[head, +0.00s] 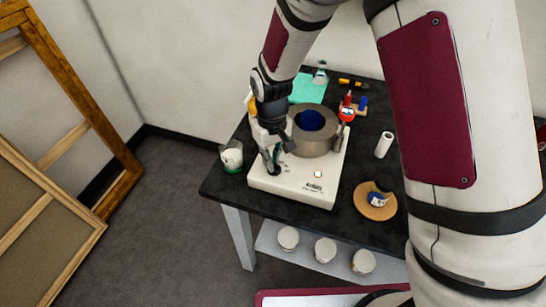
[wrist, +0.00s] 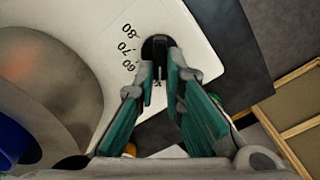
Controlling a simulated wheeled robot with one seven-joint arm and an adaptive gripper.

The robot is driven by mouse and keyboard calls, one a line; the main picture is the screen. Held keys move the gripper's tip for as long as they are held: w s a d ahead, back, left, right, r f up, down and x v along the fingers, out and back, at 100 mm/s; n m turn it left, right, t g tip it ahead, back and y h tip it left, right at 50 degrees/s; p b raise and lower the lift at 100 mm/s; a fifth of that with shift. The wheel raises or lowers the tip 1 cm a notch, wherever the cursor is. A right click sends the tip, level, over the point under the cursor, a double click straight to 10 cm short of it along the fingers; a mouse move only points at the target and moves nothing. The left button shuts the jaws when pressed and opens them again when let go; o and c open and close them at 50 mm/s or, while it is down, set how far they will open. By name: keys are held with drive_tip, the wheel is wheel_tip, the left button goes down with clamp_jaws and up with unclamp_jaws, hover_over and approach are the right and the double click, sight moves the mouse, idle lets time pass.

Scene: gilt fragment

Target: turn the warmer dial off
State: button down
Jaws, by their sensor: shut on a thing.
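The warmer (head: 295,187) is a white box on the dark table, with a round grey-brown pot holder (head: 325,140) on top and a dark blue inside. The warmer's dial (wrist: 157,46) is a dark round knob near a corner of its top, beside printed numbers, in the wrist view. My gripper (head: 272,168) reaches down to the warmer's left front in the head view. In the wrist view my gripper (wrist: 161,75) has its fingertips closed on the dial from both sides. The fingers hide much of the dial, so its pointer setting cannot be read.
A glass jar (head: 231,157) stands left of the warmer, close to my gripper. A round cork mat with a small jar (head: 377,199), a white roll (head: 384,145) and a red-and-blue tool holder (head: 349,108) are to the right. A green mat (head: 308,88) lies behind.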

drive_tip(key=shift+s+a+n+b, duration=0.15)
drive_tip(key=shift+n+b, duration=0.3)
drive_tip(key=shift+n, duration=1.85)
drive_tip(key=c, duration=1.7)
unclamp_jaws()
drive_tip(key=shift+r, duration=0.1)
wheel_tip(320, 180, up, 12)
drive_tip(key=shift+f, duration=0.1)
